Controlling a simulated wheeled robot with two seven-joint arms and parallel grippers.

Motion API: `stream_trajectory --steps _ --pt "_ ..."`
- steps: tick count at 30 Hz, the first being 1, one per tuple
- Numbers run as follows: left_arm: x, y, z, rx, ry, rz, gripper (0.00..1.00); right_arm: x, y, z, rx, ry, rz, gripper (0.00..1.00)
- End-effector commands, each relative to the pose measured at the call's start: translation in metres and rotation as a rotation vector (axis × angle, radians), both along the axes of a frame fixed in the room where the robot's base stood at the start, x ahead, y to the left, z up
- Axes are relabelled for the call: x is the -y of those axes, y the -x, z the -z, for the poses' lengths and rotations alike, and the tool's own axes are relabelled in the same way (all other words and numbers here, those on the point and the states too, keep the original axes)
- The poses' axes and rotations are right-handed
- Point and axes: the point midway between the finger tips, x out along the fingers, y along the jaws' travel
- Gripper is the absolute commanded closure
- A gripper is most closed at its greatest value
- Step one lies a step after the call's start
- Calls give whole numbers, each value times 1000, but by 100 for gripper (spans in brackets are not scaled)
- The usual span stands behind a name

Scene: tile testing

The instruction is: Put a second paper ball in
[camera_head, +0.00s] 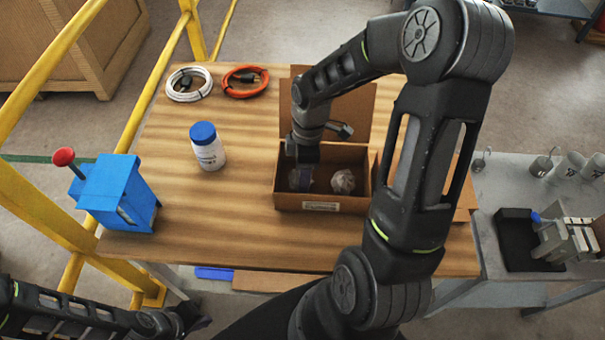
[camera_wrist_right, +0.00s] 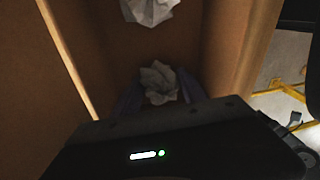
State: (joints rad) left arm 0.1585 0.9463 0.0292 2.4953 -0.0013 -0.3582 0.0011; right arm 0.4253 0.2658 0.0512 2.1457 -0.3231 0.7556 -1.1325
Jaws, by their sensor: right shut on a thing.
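An open brown cardboard box (camera_head: 360,160) stands on the wooden table, its lid flaps folded out. A crumpled white paper ball (camera_head: 343,181) lies inside it at the right; it shows at the top of the right wrist view (camera_wrist_right: 150,9). My right gripper (camera_head: 304,180) reaches down into the left part of the box. It is shut on a second paper ball (camera_wrist_right: 159,82), which sits between its two fingers and shows partly in the head view. Whether this ball touches the box floor is hard to tell. My left gripper (camera_head: 196,317) is at the bottom left, mostly dark, its fingers unclear.
A white bottle with a blue cap (camera_head: 208,147) stands left of the box. A white cable coil (camera_head: 189,84) and an orange one (camera_head: 246,81) lie at the back. A blue device with a red knob (camera_head: 118,192) stands at the left edge. The front of the table is clear.

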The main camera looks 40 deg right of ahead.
Motion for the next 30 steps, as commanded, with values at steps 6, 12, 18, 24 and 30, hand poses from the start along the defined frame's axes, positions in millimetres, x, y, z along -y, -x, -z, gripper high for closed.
stream_trajectory --steps 6,12,18,24,30 --pt "0 0 0 0 0 0 100 0 0 0 1 1 0 88" --pt "0 0 1 0 0 0 100 0 0 2 1 1 0 43" --pt "0 0 1 0 0 0 100 0 0 2 1 1 0 28" --pt "0 0 1 0 0 0 100 0 0 1 1 1 0 28" --pt "0 0 0 0 0 0 100 2 -1 -7 2 1 -1 28"
